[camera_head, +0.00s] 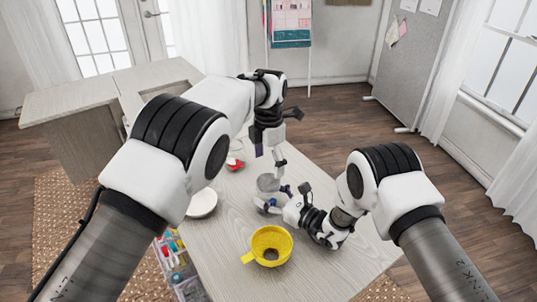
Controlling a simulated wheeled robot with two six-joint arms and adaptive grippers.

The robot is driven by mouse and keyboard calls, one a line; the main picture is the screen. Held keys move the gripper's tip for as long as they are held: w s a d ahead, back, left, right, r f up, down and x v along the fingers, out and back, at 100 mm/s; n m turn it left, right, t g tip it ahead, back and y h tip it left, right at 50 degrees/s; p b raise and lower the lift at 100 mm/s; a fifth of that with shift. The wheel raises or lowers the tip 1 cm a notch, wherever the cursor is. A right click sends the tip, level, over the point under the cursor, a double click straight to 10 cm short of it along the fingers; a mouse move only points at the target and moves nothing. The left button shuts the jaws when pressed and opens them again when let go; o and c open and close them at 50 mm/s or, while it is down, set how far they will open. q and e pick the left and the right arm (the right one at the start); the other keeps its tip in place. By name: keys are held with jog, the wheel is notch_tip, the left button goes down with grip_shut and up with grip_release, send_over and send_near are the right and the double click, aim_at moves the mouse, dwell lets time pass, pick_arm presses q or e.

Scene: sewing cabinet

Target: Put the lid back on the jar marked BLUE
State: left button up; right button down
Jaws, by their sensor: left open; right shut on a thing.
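A small grey, glassy jar (267,182) stands near the middle of the table in the head view. My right gripper (272,199) comes in low from the right and is shut on the jar. Its fingers hide the lower part of the jar. My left gripper (270,159) points down just above the jar, with its fingers apart and nothing visible between them. No marking on the jar can be read at this size. I cannot make out a separate lid, or tell whether one is on the jar.
A yellow cup-like vessel with a handle (269,241) stands nearer on the table. A white bowl (202,204) sits at the left edge, and a small red and white item (234,163) lies farther back. An organiser with colourful items (174,257) is beside the table.

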aim_at(268, 180)
pick_arm(q)
notch_tip(268, 180, down, 6)
jog(key=shift+r, duration=0.2)
jog(key=c, duration=1.2)
